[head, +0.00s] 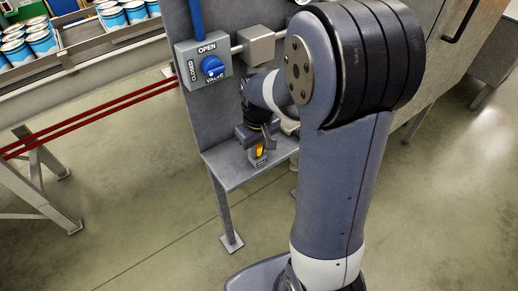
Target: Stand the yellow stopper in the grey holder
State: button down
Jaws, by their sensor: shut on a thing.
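The yellow stopper (259,150) shows as a small upright patch below my gripper (259,144), over the small shelf. My gripper points down and is shut on the stopper, hiding its upper part. The grey holder (261,161) is a small block with a dark label, on the shelf directly under the stopper. The stopper's lower end meets the holder in the picture; I cannot tell whether it is seated inside or just above it.
The grey shelf (225,170) stands on legs against an upright panel. A valve box with a blue knob (213,68) is on the panel. A conveyor with several blue and white cans (42,42) runs at left, with red rails below. The floor in front is clear.

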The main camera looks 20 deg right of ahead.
aim_at(260, 157)
jog(key=shift+s+f, duration=0.3)
jog(key=shift+f, duration=0.45)
jog(key=shift+s+f, duration=0.3)
jog(key=shift+f, duration=0.4)
jog(key=c, duration=1.1)
grip_release()
jog(key=shift+d, duration=0.2)
jog(key=shift+c, duration=0.2)
jog(key=r, duration=0.1)
jog(key=w+r, duration=0.1)
jog(key=r, duration=0.2)
jog(key=shift+w+a, duration=0.2)
jog(key=shift+a, duration=0.05)
jog(key=r, duration=0.9)
jog(key=shift+s+d+r, duration=0.35)
jog(key=shift+d, duration=0.05)
jog(key=shift+g, duration=0.3)
jog(key=f, duration=1.3)
jog(key=shift+w+a+f+p, duration=0.15)
jog(key=shift+w+a+p, duration=0.15)
jog(key=shift+a, duration=0.05)
